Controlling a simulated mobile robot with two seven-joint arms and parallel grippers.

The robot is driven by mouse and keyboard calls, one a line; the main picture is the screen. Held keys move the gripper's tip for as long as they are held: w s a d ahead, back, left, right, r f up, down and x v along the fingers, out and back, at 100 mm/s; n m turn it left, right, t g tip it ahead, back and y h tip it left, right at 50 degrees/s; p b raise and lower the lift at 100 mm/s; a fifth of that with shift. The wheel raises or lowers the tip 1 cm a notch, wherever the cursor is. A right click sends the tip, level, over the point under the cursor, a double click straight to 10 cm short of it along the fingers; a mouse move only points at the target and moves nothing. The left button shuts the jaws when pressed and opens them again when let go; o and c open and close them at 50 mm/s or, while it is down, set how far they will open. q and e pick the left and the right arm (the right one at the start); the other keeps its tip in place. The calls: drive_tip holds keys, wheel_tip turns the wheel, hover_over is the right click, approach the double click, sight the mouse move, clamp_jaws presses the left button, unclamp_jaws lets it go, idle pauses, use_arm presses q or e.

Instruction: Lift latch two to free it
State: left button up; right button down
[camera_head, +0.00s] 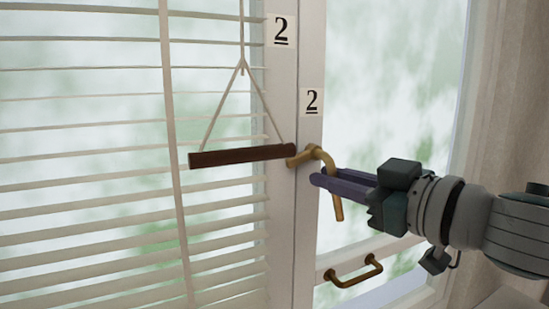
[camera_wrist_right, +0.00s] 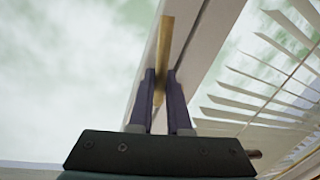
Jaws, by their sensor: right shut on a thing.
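Latch two is a brass hook-shaped latch (camera_head: 318,153) on the white window frame, just below a label with the number 2 (camera_head: 312,101). Its handle curves over to the right and hangs downward. My right gripper (camera_head: 318,180) comes in from the right, with its purple fingers shut on the latch handle. In the right wrist view the brass latch (camera_wrist_right: 165,40) stands between the two purple fingers of my right gripper (camera_wrist_right: 162,85). The latch's lower end shows below the fingers in the head view. My left gripper is not in view.
A dark wooden bar (camera_head: 240,156) hangs on cords in front of white blinds (camera_head: 90,200), left of the latch. A second number 2 label (camera_head: 281,31) is higher on the frame. A brass pull handle (camera_head: 353,272) sits below my right gripper. A curtain (camera_head: 510,90) hangs at the far right.

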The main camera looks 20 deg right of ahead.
drive_tip(key=shift+d+r+n+p, duration=0.25)
drive_tip(key=shift+r+n+p, duration=0.15)
drive_tip(key=shift+n+p, duration=0.45)
drive_tip(key=n+p, duration=0.1)
drive_tip(key=n+h+p, duration=0.1)
drive_tip(key=n, duration=0.1)
drive_tip(key=d+n+p, duration=0.1)
drive_tip(key=n, duration=0.1)
drive_tip(key=shift+w+r+g+p, duration=0.1)
drive_tip(key=shift+r+g+p, duration=0.3)
drive_tip(key=n, duration=0.1)
drive_tip(key=n+h+p, duration=0.1)
drive_tip(key=n+p, duration=0.1)
drive_tip(key=shift+d+r, duration=0.25)
drive_tip(key=shift+r, duration=0.15)
drive_tip(key=shift+d+r+n+h+p, duration=0.1)
drive_tip(key=shift+r+n+h+p, duration=0.15)
drive_tip(key=shift+n+h+p, duration=0.75)
drive_tip(key=shift+n+y, duration=0.3)
drive_tip(key=shift+n, duration=0.05)
drive_tip(key=c, duration=0.9)
unclamp_jaws()
drive_tip(key=shift+o, duration=0.2)
